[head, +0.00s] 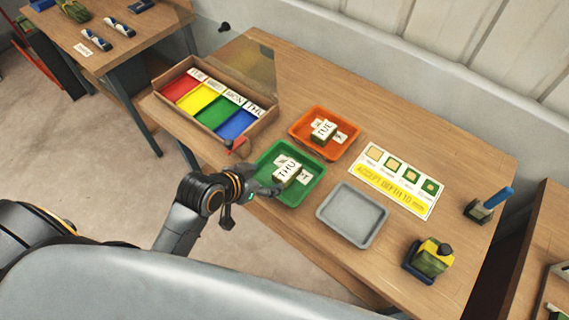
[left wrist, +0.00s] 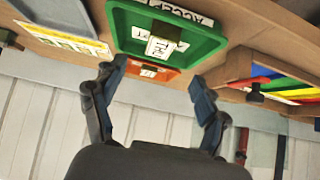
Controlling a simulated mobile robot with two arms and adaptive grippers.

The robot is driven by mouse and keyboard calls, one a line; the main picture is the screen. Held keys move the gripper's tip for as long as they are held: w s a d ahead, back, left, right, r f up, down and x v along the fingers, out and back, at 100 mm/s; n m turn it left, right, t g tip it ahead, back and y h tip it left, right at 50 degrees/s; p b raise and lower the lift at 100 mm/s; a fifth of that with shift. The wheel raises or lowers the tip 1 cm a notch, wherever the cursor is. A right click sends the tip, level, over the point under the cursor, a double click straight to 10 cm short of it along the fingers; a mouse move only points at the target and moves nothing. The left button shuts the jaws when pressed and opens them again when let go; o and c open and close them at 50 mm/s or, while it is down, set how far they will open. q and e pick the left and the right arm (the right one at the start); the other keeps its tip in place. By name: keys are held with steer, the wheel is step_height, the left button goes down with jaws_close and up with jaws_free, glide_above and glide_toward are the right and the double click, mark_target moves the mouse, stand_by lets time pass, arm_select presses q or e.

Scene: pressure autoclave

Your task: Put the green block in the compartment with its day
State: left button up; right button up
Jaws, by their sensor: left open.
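A green block with a white THU label (head: 287,172) sits in the green tray (head: 262,181) among white cards. A second green-sided block, labelled TUE (head: 322,132), sits in the orange tray (head: 297,124) behind it. The wooden box (head: 262,124) at the table's left has red, yellow, green and blue compartments; the label by blue (head: 255,109) appears to read THU, others are hard to read. My left gripper (head: 266,192) is by the green tray's left edge. In the left wrist view its fingers (left wrist: 153,82) are spread and empty, with the green tray (left wrist: 207,45) beyond them. My right gripper is out of view.
An empty grey tray (head: 352,214) lies right of the green tray. Behind it is an ACCEPT DEPTH card (head: 396,181). A yellow-green device (head: 431,258) and a blue-handled tool (head: 490,204) stand at the right. The box's clear lid stands raised.

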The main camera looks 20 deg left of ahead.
mark_target(286, 171)
arm_select(q)
steer(key=x, duration=0.7)
steer(key=shift+p, duration=0.4)
steer(key=shift+w+f, duration=0.25)
steer(key=shift+w+d+f, duration=0.1)
steer(key=shift+w+f, duration=0.05)
steer(key=shift+w+d+f+p, duration=0.1)
steer(key=shift+w+p, duration=0.25)
steer(key=shift+p, duration=0.05)
steer(key=p+x, duration=0.1)
steer(key=x, duration=0.2)
steer(key=shift+w, duration=0.2)
steer(key=shift+w+d+f, duration=0.15)
steer(key=shift+w+f, duration=0.15)
steer(key=shift+f, duration=0.1)
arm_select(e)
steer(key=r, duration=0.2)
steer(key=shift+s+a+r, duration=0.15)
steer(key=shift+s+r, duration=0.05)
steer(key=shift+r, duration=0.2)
arm_select(q)
steer(key=shift+c, duration=0.2)
